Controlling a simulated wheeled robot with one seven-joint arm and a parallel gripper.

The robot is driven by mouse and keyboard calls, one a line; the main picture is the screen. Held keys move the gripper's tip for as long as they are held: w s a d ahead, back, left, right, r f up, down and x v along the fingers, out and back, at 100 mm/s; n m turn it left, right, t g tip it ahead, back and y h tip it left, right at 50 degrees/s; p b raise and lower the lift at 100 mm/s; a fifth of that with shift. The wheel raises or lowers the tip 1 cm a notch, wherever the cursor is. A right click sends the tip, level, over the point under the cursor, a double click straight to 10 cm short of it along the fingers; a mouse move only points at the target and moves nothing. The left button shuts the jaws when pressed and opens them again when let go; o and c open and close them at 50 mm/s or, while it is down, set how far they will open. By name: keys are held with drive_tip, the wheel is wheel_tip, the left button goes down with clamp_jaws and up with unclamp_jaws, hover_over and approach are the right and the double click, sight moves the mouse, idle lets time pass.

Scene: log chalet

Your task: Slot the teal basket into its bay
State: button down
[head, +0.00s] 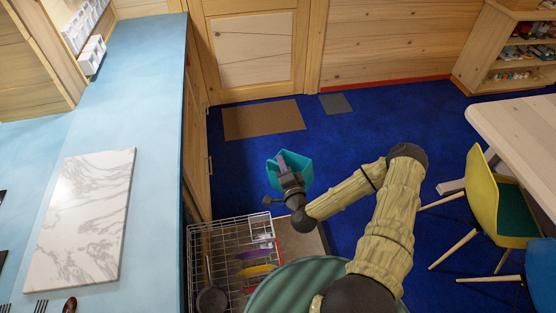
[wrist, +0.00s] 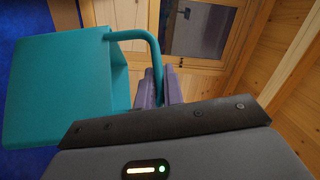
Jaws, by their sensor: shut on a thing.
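The teal basket (head: 301,171) hangs in the air above the blue floor, past the far end of the wire rack. In the wrist view the basket (wrist: 55,90) fills the left side, with its curved handle (wrist: 135,35) reaching to the purple fingers. My gripper (head: 284,163) is shut on this handle; it also shows in the wrist view (wrist: 164,88). The white wire dishwasher rack (head: 215,232) is pulled out beside the counter, low down.
The rack holds a dark pan (head: 211,299), a purple plate (head: 253,254) and a yellow plate (head: 257,270). The blue counter (head: 146,100) runs along the left. A yellow chair (head: 483,195) and pale table (head: 515,125) stand right. The blue floor beyond the basket is open.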

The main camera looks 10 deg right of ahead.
drive_tip(key=shift+m+h, duration=0.5)
drive_tip(key=shift+h, duration=0.3)
drive_tip(key=r+p, duration=0.2)
drive_tip(key=s+d+r+p, duration=0.1)
drive_tip(key=r+p, duration=0.3)
drive_tip(key=shift+s+d, duration=0.15)
drive_tip(key=shift+s, duration=0.1)
